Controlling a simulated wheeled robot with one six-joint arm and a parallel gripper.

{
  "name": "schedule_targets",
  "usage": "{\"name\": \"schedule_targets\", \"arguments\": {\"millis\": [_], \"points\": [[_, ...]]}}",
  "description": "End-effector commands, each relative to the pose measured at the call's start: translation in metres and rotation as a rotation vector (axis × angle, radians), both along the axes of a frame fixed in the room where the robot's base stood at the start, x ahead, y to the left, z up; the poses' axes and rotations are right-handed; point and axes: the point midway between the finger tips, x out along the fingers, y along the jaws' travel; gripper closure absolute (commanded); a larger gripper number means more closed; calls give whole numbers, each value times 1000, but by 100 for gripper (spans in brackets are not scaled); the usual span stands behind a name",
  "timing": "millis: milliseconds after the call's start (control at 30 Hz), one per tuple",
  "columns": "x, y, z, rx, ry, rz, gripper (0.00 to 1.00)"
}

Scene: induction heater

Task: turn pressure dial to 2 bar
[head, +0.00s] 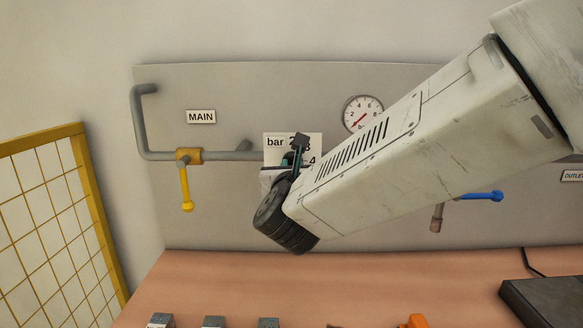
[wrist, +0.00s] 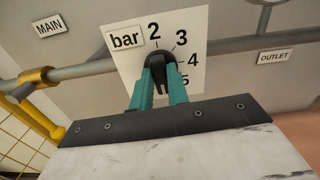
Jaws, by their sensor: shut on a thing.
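The pressure dial's black knob (wrist: 157,66) sits on a white scale plate (wrist: 190,24) marked "bar", with 2, 3, 4 and 5 visible. My gripper (wrist: 160,72) has its two teal fingers on either side of the knob, shut on it. The knob's upper end lies just below the 2; its exact pointer direction is hard to tell. In the head view my gripper (head: 293,157) is in front of the scale plate (head: 276,142), and my arm and gripper hide most of the knob and part of the scale.
A round gauge (head: 363,114) with a red needle pointing lower left is behind my arm. A yellow-handled valve (head: 187,185) is on the pipe at left, under the MAIN label (head: 201,117). A blue-handled valve (head: 483,196) is at right. A wooden bench (head: 210,280) lies below.

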Motion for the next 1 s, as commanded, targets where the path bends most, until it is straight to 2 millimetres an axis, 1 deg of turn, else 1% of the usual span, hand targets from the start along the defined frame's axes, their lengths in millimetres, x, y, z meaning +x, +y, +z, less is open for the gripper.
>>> {"name": "schedule_targets", "arguments": {"millis": [267, 1000], "points": [[0, 1, 0, -187, 6, 1, 100], [0, 4, -3, -888, 31, 1, 100]]}}
